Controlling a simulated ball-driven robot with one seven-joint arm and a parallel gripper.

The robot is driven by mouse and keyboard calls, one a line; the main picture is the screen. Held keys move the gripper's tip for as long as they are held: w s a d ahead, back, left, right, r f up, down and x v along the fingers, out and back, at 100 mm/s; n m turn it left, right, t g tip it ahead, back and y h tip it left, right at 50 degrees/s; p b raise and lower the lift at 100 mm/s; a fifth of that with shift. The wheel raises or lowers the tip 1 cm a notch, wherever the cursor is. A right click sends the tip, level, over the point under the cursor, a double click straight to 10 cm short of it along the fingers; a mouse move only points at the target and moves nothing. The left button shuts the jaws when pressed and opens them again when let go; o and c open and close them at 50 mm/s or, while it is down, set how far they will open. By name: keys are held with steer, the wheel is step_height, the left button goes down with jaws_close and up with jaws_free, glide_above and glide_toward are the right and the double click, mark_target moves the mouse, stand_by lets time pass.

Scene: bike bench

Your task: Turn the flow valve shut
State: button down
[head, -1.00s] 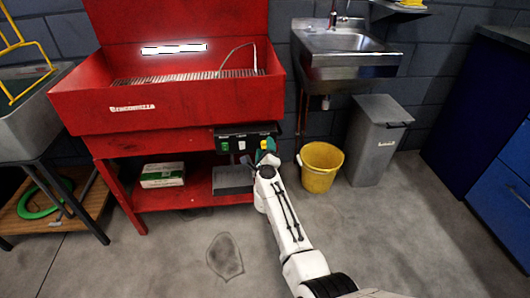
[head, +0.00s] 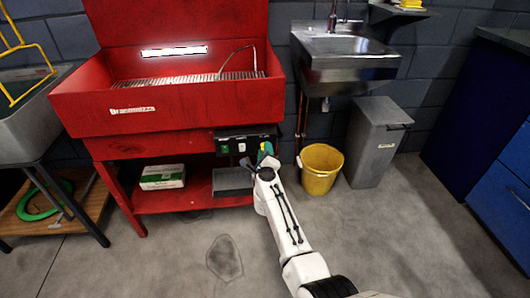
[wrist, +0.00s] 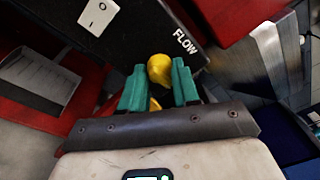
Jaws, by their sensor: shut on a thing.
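The yellow flow valve knob (wrist: 159,68) sits on the black control box (wrist: 150,30) beside the white word FLOW. My gripper (wrist: 159,72) has green fingers, one on each side of the knob, and is shut on it. In the head view my gripper (head: 266,152) is at the right end of the box (head: 245,138), under the red wash basin. There, only a sliver of yellow shows beside the fingers. The wrist view is tilted, and the fingers and wrist hide part of the valve.
The red parts washer (head: 180,105) has a lower shelf with a green-and-white carton (head: 162,176) and a grey box (head: 232,181). A yellow bucket (head: 321,170) and grey bin (head: 377,142) stand right of my arm. The floor in front is clear.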

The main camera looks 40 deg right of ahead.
steer(key=shift+n, duration=0.4)
steer(key=shift+d+f+n+t+y, duration=0.1)
steer(key=shift+n+t+y, duration=0.3)
steer(key=shift+n, duration=4.05)
steer(key=shift+f+n+t+y, duration=0.1)
steer(key=shift+n+t, duration=0.5)
steer(key=shift+n, duration=3.85)
steer(key=c, duration=0.8)
jaws_free()
